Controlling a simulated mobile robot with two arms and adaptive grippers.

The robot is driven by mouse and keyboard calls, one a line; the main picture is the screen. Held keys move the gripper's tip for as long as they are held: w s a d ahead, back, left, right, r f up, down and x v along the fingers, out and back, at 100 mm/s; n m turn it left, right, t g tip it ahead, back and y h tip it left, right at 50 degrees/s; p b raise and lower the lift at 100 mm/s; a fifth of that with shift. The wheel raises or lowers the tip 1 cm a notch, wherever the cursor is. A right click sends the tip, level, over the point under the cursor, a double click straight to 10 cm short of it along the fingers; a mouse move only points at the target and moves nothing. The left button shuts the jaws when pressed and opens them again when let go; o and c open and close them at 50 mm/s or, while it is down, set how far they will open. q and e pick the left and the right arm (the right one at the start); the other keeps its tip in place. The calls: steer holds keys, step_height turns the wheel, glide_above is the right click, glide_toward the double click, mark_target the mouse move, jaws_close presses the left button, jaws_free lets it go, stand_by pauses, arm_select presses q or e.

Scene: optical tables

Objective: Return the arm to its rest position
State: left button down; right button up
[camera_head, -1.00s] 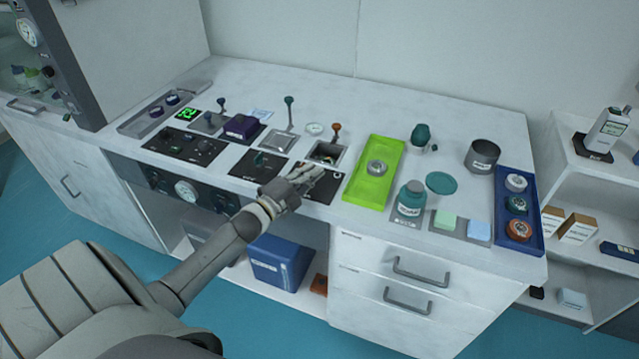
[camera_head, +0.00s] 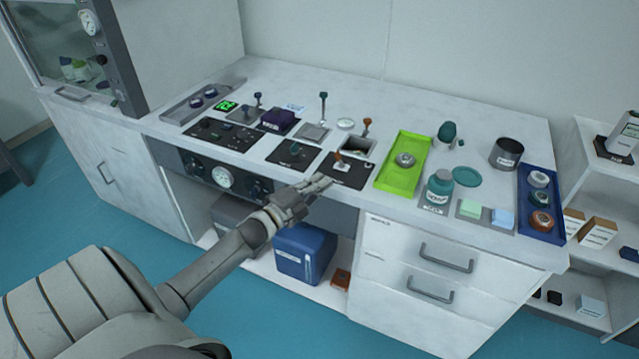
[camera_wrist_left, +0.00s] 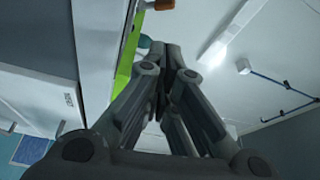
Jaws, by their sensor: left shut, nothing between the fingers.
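My left arm (camera_head: 215,262) comes in from the lower left in the head view. My left gripper (camera_head: 322,184) is shut and empty, in front of the white bench's front edge, near the black plate (camera_head: 349,175) with a small orange-topped lever. In the left wrist view the gripper's fingers (camera_wrist_left: 168,62) are together, pointing up the picture, with a green tray edge (camera_wrist_left: 126,72) beside them. My right gripper is not in view.
The bench carries a green tray (camera_head: 398,178), a teal bottle (camera_head: 438,187), a dark cup (camera_head: 506,152), a blue tray (camera_head: 555,225) and several control panels and levers. A blue bin (camera_head: 304,252) stands on the shelf below. Floor in front is clear.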

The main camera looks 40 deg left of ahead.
arm_select(q)
steer(key=s+d+f+n+g+y, duration=0.4)
steer(key=s+d+f+n+g, duration=0.3)
steer(key=s+d+f+n, duration=0.3)
steer(key=s+d+r+n+g+h, duration=0.1)
steer(key=s+d+n+g, duration=0.25)
steer(key=s+d, duration=0.45)
steer(key=s+d+r+n+g+h, duration=0.1)
steer(key=s+d+n+g, duration=0.3)
steer(key=s, duration=0.9)
step_height(320, 180, down, 27)
steer(key=s+a+m+g, duration=0.1)
steer(key=m+g, duration=0.1)
steer(key=s+a+f, duration=0.3)
steer(key=s+f, duration=1.2)
steer(key=s, duration=0.1)
steer(key=shift+s+f+g, duration=0.3)
steer(key=shift+s+g, duration=0.1)
steer(key=shift+g, duration=0.05)
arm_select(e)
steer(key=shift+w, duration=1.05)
